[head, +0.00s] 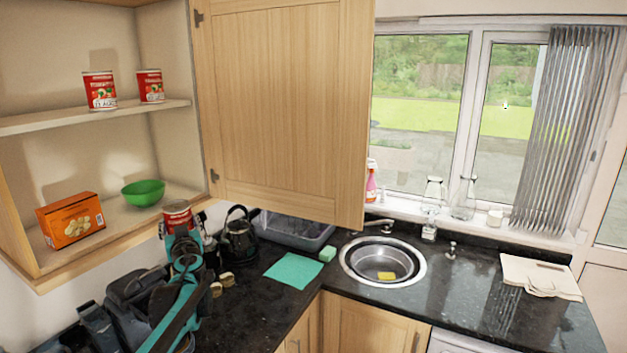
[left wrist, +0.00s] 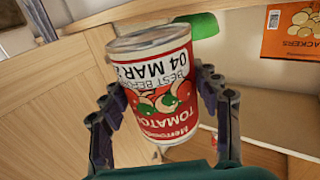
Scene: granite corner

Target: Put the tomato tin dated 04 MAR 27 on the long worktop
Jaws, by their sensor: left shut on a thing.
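My left gripper (head: 182,232) is shut on a red and white tomato tin (head: 177,214). In the left wrist view the tin (left wrist: 158,85) sits between both fingers of the gripper (left wrist: 160,110), and its label reads "BEST BEFORE 04 MAR 2", with the last digit out of sight. In the head view the tin is roughly upright, above the dark granite worktop (head: 262,308), near the open cupboard's lower right edge. Two more tomato tins, one left (head: 100,90) and one right (head: 150,86), stand on the upper shelf; their dates are too small to read. My right gripper is not in view.
The cupboard door (head: 285,110) stands open. An orange cracker box (head: 70,221) and green bowl (head: 143,192) are on the lower shelf. A black kettle (head: 240,238), teal cloth (head: 293,270) and sink (head: 383,262) are on the worktop. Bare granite lies in front of the cloth.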

